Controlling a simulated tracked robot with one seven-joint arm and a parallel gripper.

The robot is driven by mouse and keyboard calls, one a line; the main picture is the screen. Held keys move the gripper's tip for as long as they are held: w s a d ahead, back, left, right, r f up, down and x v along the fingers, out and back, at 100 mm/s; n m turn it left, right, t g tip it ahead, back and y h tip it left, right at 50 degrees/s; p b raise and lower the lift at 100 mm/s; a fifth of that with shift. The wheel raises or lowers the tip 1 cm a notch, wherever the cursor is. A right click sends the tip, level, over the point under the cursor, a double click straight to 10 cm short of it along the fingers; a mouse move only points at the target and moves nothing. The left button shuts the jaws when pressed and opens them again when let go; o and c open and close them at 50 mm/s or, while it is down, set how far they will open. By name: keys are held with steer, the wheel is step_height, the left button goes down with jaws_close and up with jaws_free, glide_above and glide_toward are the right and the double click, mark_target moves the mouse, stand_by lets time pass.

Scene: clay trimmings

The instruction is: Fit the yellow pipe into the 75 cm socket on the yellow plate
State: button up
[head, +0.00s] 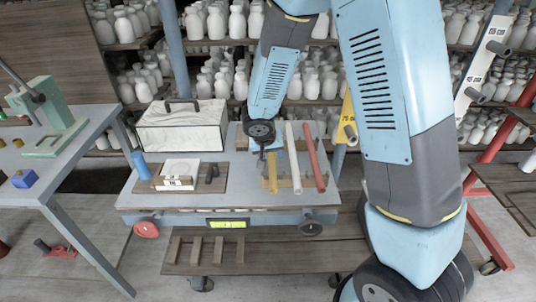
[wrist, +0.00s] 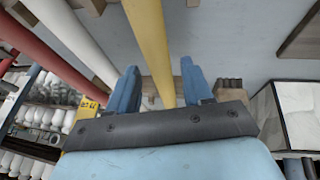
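The yellow pipe (head: 272,172) lies on a wooden rack (head: 287,183) on the grey cart, left of a white and a red pipe. My gripper (head: 264,152) is above the cart near the pipe's far end. In the wrist view my gripper (wrist: 158,88) has its two blue fingers apart, with the yellow pipe (wrist: 150,40) running between them and gaps visible at its sides. I cannot tell how deep the pipe sits between them. The yellow plate (head: 346,112), marked 75, stands behind the cart with a grey socket (head: 351,134); my arm partly hides it.
A white pipe (head: 293,158) and a red pipe (head: 314,160) lie close beside it. A white box with a handle (head: 182,127) and a wooden board (head: 152,186) are on the cart's left. A white plate with sockets (head: 483,62) stands right. Shelves of bottles fill the back.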

steer(key=v, duration=1.4)
steer(key=s+d+r, duration=0.3)
steer(key=d+r, duration=0.3)
steer(key=d, duration=0.1)
steer(key=s+d+r, duration=0.3)
steer(key=d+r, duration=0.3)
steer(key=d, duration=0.2)
steer(key=s+d+r+y, duration=0.1)
steer(key=s+d+r, duration=0.1)
steer(key=s, duration=0.4)
steer(key=s+d+r+t+y, duration=0.1)
steer(key=s+d+r, duration=0.2)
steer(key=s, duration=0.3)
steer(key=shift+d+r, duration=0.25)
steer(key=shift+d, duration=0.35)
steer(key=shift+o, duration=0.4)
steer(key=shift+s, duration=0.3)
steer(key=shift+c, duration=1.1)
